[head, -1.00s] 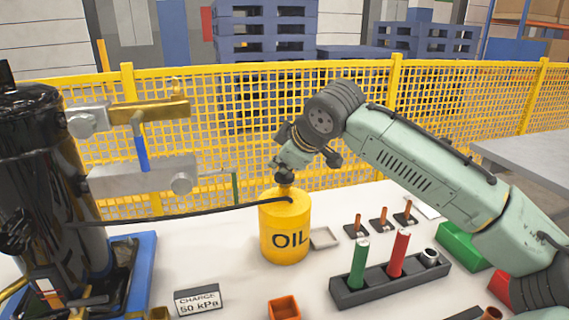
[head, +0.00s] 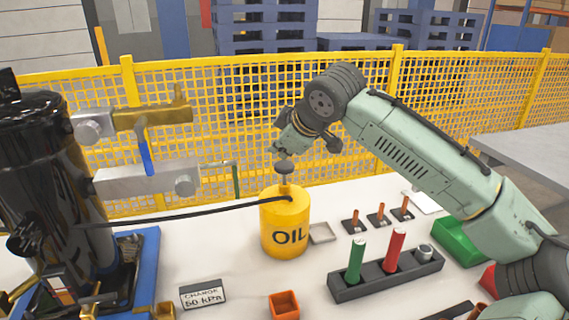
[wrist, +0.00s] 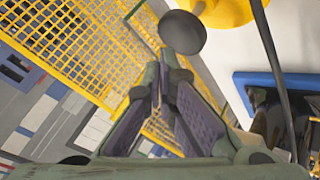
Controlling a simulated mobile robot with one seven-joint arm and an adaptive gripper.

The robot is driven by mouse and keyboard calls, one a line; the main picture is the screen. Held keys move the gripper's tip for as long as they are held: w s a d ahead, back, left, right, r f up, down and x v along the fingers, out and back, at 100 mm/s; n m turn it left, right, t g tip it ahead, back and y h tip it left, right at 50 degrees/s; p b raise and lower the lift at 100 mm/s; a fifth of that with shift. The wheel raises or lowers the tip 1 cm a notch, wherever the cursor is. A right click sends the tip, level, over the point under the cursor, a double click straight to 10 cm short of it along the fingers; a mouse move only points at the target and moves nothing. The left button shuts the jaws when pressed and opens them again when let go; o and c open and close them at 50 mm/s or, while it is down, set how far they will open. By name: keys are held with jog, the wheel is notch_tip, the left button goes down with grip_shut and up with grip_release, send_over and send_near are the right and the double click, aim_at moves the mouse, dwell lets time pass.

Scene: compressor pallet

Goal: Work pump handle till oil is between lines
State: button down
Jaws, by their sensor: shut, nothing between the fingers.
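The oil pump is a yellow can marked OIL (head: 285,232) on the white bench, with a dark round handle knob (head: 285,167) on a short rod above its top. In the wrist view the knob (wrist: 183,33) shows just beyond my fingertips, with part of the yellow can (wrist: 222,10). My gripper (head: 281,147) is just above the knob; in the wrist view its fingers (wrist: 165,72) are shut with nothing between them. I cannot tell whether they touch the knob. A black hose (head: 165,216) runs from the can to the black compressor (head: 50,170). I cannot make out an oil level or lines.
A dark rack (head: 385,277) holds a green and a red cylinder at the front right. An orange box (head: 284,305) and a CHARGE 50 kPa sign (head: 203,294) stand in front. A yellow mesh fence (head: 200,125) runs behind the bench.

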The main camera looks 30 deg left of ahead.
aim_at(282, 166)
jog(key=shift+r+p, duration=2.3)
jog(key=shift+r, duration=0.3)
jog(key=shift+f, duration=0.15)
